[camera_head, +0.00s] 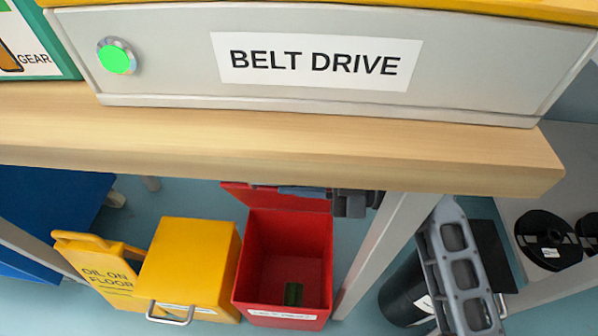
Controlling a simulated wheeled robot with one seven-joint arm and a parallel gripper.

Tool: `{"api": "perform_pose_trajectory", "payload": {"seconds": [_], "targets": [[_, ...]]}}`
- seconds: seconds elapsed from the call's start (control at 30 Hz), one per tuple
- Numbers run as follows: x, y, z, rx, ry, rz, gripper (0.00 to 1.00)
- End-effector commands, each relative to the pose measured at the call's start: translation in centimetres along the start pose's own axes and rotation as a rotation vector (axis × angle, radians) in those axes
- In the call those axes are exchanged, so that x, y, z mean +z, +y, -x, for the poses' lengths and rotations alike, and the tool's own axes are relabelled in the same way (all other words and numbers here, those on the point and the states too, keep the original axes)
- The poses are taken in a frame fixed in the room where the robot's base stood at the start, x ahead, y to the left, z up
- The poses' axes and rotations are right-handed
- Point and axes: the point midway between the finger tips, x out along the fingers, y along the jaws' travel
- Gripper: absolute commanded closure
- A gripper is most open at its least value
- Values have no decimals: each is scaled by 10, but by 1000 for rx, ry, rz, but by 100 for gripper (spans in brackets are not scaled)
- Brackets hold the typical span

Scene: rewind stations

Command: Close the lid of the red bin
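The red bin (285,255) stands on the floor under the table's front edge, with its top open toward me. Its red lid (253,196) is raised at the back of the bin, and the table edge hides its upper part. A small dark block lies inside the bin. A dark grey part that looks like my gripper (305,191) shows just under the table edge, in front of the lid's upper right. Its fingers are partly hidden, and I cannot tell whether they touch the lid or are open or shut.
The wooden table (300,140) carries a grey BELT DRIVE box (160,55) above the bin. A closed yellow bin (190,260) and a yellow "OIL ON FLOOR" sign (100,270) stand left. A table leg (378,250) is close on the right. A black cylinder (402,292) stands farther right.

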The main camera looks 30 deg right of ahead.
Motion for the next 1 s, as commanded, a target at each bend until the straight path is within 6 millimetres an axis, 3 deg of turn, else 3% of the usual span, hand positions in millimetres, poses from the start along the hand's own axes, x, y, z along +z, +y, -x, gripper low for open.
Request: {"api": "perform_pose_trajectory", "payload": {"seconds": [0.47, 0.5, 0.73, 1.0], "targets": [[-1, -5, 0, 0, -1, 18, 100], [-1, -5, 0, 0, -1, 18, 84], [-1, -5, 0, 0, -1, 17, 62], [-1, -4, 0, 0, -1, 18, 60]]}}
